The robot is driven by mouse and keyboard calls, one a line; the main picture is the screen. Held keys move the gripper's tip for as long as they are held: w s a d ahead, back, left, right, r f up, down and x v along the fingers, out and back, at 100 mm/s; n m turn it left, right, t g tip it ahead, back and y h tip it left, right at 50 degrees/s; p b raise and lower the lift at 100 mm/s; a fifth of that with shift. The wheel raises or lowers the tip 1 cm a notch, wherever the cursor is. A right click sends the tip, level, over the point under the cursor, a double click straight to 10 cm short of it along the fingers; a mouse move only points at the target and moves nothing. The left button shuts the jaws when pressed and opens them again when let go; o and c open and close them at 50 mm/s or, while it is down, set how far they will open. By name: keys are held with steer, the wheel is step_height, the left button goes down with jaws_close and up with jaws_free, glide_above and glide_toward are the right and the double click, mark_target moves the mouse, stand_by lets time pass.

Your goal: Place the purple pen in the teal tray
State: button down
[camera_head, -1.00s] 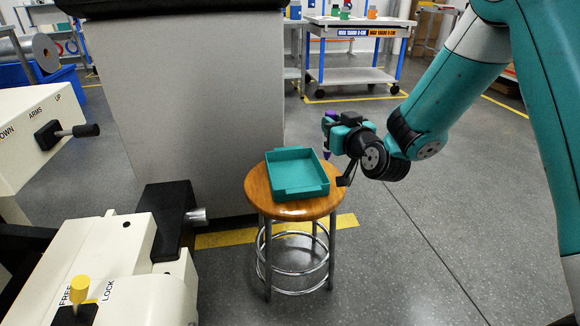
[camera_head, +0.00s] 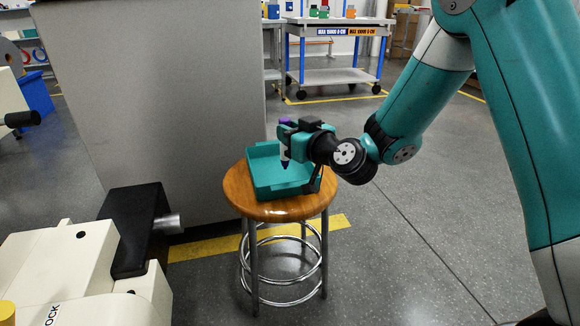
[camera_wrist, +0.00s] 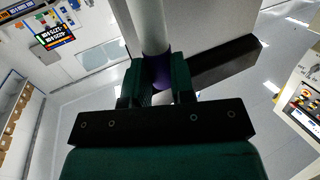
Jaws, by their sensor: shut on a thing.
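The teal tray (camera_head: 262,178) sits on the round wooden top of a stool. My gripper (camera_head: 285,145) is over the tray and shut on the purple pen (camera_head: 285,162). The pen stands about upright in the jaws, with purple showing above and below them and a pale band between. In the wrist view the pen (camera_wrist: 157,68) shows between the two dark fingers, with a white part and a purple part. The pen's lower tip appears above the tray floor, though I cannot tell the exact gap. My gripper hides part of the tray's right side.
The stool (camera_head: 236,195) has metal legs and a ring. A large grey cabinet (camera_head: 150,100) stands behind it on the left. A cream machine with a black block (camera_head: 135,228) is at lower left. The floor to the right is open.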

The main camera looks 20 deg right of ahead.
steer(key=shift+f+b, duration=1.45)
steer(key=shift+f, duration=1)
steer(key=shift+f+b, duration=0.25)
steer(key=shift+b, duration=0.05)
steer(key=c, duration=1)
jaws_free()
steer(key=shift+r, duration=0.1)
steer(key=shift+o, duration=0.2)
steer(key=shift+r, duration=0.1)
